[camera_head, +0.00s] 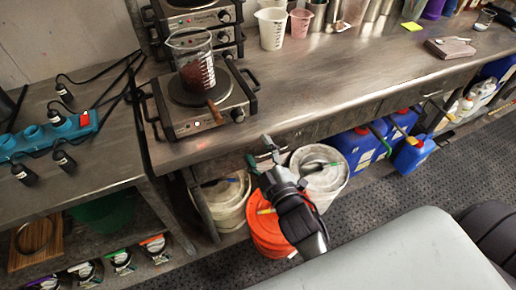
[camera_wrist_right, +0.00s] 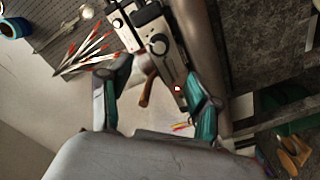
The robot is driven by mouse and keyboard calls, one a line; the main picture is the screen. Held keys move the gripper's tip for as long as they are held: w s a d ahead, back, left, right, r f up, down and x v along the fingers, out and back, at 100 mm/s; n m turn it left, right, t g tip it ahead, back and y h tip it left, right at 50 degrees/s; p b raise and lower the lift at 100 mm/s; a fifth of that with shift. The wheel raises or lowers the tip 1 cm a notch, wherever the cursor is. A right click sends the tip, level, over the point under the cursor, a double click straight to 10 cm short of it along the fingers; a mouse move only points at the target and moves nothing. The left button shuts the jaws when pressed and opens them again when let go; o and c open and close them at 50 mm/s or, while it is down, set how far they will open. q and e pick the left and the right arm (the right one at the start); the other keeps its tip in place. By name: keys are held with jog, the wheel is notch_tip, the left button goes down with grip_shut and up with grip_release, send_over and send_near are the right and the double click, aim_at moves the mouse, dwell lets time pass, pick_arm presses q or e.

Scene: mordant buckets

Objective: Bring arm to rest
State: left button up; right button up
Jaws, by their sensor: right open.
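My right gripper (camera_head: 262,153) is in front of the steel bench's front edge, above the buckets on the floor side. It is empty. In the right wrist view its two teal-padded fingers stand apart, and the gripper (camera_wrist_right: 157,76) is open with nothing between the pads. Beyond the fingers, the wrist view shows the hot plate's front with its knobs (camera_wrist_right: 150,40). My left gripper is not in view.
A hot plate (camera_head: 185,128) bears a glass beaker (camera_head: 190,55) of dark red contents; a wooden handle (camera_head: 215,112) juts forward. White buckets (camera_head: 322,172), an orange-red bucket (camera_head: 265,225) and blue canisters (camera_head: 358,150) stand below the bench (camera_head: 330,82). Its middle is mostly clear.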

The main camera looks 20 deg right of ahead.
jog(key=shift+f, duration=0.1)
jog(key=s+f+m+g, duration=0.1)
jog(key=s+f+g, duration=0.2)
jog(key=f, duration=0.8)
jog(key=s+a+f+m+g, duration=0.1)
jog(key=s+f+g, duration=0.25)
jog(key=f, duration=0.75)
jog(key=s+f+m+g, duration=0.15)
jog(key=s+f, duration=0.25)
jog(key=f, duration=0.7)
jog(key=s+d+f+m+g, duration=0.1)
jog(key=s+d+f+g, duration=0.1)
jog(key=s+f, duration=0.4)
jog(key=s+d+f+m+g, duration=0.1)
jog(key=s+f+g, duration=0.3)
jog(key=s, duration=0.9)
jog(key=s+d+f+m+g, duration=0.2)
jog(key=s+d+f+g, duration=0.1)
jog(key=s+f, duration=0.6)
jog(key=shift+s+d+f+h, duration=0.15)
jog(key=shift+s+d+h, duration=0.15)
jog(key=shift+d, duration=0.2)
